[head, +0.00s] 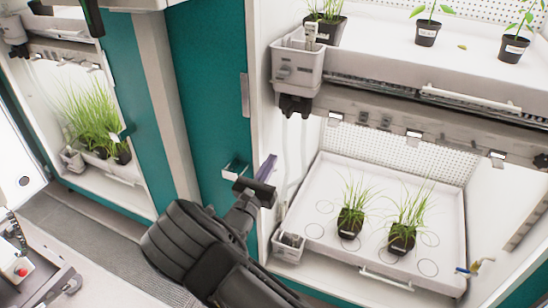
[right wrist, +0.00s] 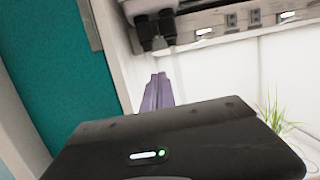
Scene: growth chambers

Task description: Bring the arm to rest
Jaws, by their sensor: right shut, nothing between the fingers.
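My right arm reaches up from the bottom middle of the head view. Its gripper (head: 267,167) is in front of the edge between the teal door and the open right chamber. The purple fingers are together with nothing between them. In the right wrist view the same fingers (right wrist: 157,92) stand upright and closed beyond the dark gripper body, against the pale chamber wall. They appear clear of the things around them. My left gripper is not in view.
The right chamber's lower tray (head: 340,174) holds two grassy pots (head: 351,222) (head: 403,240). A grey box (head: 297,72) hangs beside the upper shelf. A small holder (head: 236,171) is on the teal door (head: 212,80) close to the gripper. Grass (head: 90,115) fills the left chamber.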

